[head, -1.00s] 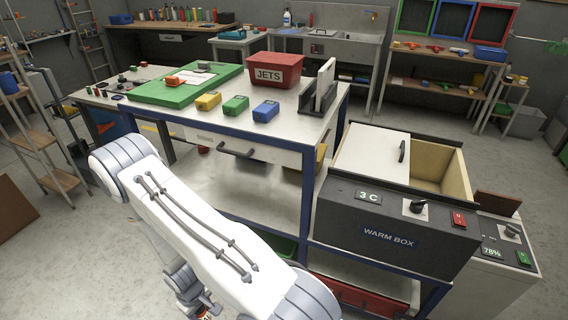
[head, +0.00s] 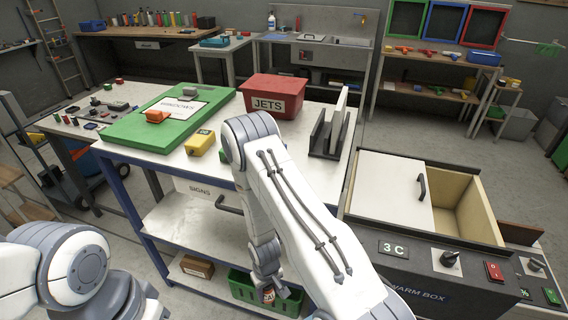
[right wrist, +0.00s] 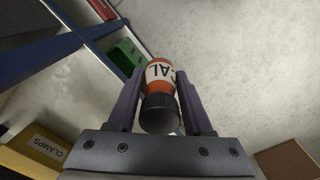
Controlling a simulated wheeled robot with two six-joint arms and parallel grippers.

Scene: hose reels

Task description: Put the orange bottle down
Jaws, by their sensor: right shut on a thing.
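My right gripper (head: 268,284) hangs low in front of the workbench's lower shelf and is shut on the orange bottle (head: 268,296). In the right wrist view the orange bottle (right wrist: 161,72) sits between the two fingers (right wrist: 158,95). It has a dark ribbed cap, turned toward the camera, and a white label with the letters "CAL" partly showing. In the head view only a small part of the bottle shows below the fingers. My left arm shows at the lower left, but its gripper is out of view.
The workbench (head: 183,220) holds a green board (head: 130,133), a red JETS bin (head: 272,95) and a yellow block (head: 200,142). A green crate (head: 240,284) and a brown box (head: 197,267) are on the lower shelf. The warm box (head: 365,243) stands at right.

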